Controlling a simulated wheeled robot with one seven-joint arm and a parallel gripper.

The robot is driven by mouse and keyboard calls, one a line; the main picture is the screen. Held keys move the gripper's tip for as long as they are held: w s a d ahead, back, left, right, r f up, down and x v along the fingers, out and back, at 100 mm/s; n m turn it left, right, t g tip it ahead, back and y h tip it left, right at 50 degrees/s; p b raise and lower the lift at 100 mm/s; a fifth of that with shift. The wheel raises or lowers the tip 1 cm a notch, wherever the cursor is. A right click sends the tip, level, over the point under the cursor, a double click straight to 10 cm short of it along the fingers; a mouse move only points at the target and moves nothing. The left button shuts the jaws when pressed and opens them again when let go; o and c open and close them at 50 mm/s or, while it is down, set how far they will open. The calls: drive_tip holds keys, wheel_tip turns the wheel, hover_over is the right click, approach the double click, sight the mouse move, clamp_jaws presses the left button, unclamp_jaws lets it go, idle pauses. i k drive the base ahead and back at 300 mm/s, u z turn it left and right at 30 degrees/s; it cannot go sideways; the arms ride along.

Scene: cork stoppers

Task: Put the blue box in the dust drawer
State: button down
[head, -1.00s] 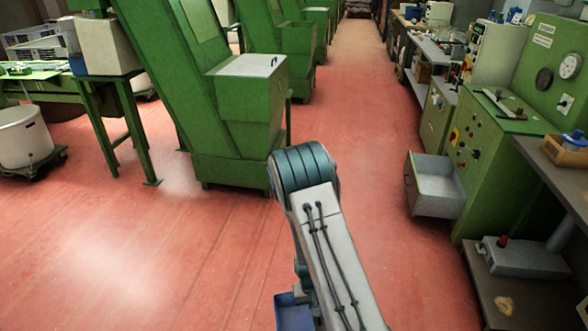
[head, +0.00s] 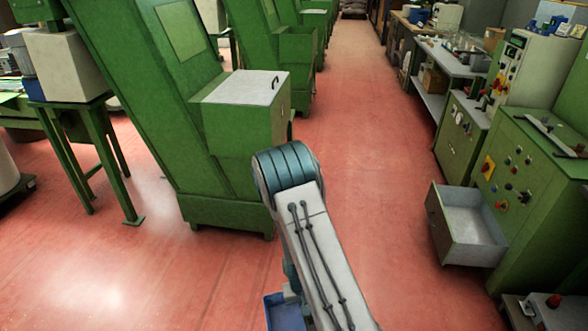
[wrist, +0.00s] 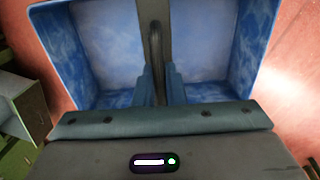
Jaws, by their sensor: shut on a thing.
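The blue box (head: 286,314) shows at the bottom of the head view, low beside my arm and partly hidden by it. In the wrist view the open blue box (wrist: 100,45) fills the upper part, with pale, worn inner faces. My gripper (wrist: 163,88) is shut on a dark upright part in the middle of the box. An open drawer (head: 470,225), grey inside, juts from the green machine at the right in the head view, and looks empty. I take it for the dust drawer. My gripper is left of it and apart from it.
The green machine (head: 540,165) with knobs stands at the right. A large green machine (head: 225,160) stands ahead on the left, with a green stand (head: 85,150) beside it. The red floor (head: 360,180) between them is clear.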

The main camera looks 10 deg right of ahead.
sight(464, 222)
drive_tip(key=z, duration=0.05)
drive_tip(key=i, duration=1.4)
drive_tip(key=z, duration=0.5)
drive_tip(key=i, duration=1.25)
drive_tip(key=z, duration=1.4)
drive_tip(key=i, duration=0.65)
drive_tip(key=z, duration=1.2)
drive_tip(key=i, duration=0.55)
drive_tip(key=z, duration=0.3)
